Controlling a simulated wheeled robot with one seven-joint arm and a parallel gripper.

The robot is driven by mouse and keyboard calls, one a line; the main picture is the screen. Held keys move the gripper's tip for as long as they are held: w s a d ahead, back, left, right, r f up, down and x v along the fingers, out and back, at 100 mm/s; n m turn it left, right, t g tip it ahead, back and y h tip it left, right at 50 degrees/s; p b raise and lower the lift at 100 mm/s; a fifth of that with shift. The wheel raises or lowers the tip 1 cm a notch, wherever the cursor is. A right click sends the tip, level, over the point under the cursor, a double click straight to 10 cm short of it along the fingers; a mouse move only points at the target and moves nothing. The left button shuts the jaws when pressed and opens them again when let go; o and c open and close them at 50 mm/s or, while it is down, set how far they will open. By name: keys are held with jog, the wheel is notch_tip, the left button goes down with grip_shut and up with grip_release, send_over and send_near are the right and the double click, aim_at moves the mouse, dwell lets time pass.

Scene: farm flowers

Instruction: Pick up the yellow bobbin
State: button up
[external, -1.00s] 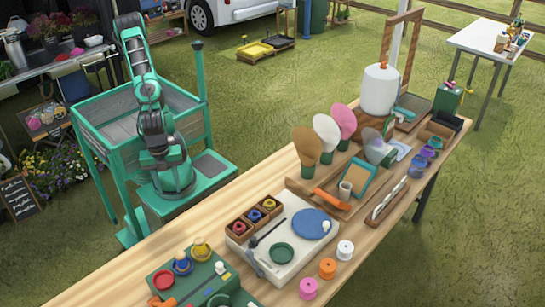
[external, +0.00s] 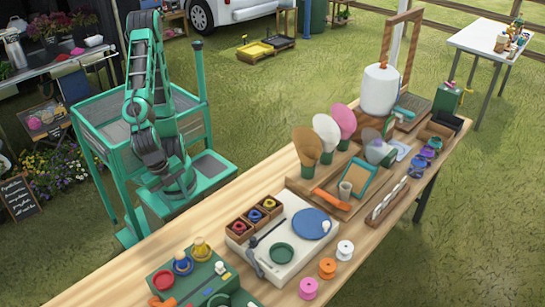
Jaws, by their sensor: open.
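Two yellow pieces show in the external view, and I cannot tell for sure which is the bobbin. One yellow spool (external: 269,203) sits in the far right compartment of a small wooden box row (external: 239,239), beside a blue and a red one. Another yellow piece (external: 201,246) stands upright on the green box (external: 215,290) at the table's near end. My gripper (external: 158,169) hangs at the end of my bent arm, left of the table and well apart from both. It is open and empty; its fingertips are small and hard to make out.
A white board (external: 296,262) holds a blue disc (external: 311,224) and a green dish (external: 281,253). Pink (external: 308,288), orange (external: 327,268) and white (external: 345,249) spools stand along the front edge. Tall paddles (external: 307,144) stand farther back. Bare wood (external: 165,240) lies along the table's left edge.

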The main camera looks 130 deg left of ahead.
jog(key=w+d+f+n+t+y, duration=0.1)
jog(key=w+f+n+t+y, duration=0.1)
jog(key=w+n, duration=0.15)
jog(key=n+t+y, duration=0.2)
jog(key=n+t, duration=0.1)
jog(key=t, duration=0.6)
send_near(200, 244)
jog(key=x, duration=0.3)
jog(key=f+x, duration=0.1)
jog(key=x, duration=0.2)
jog(key=s+f+x, duration=0.1)
jog(key=x, duration=0.3)
jog(key=shift+s+a, duration=0.1)
jog(key=shift+a, duration=0.25)
grip_shut()
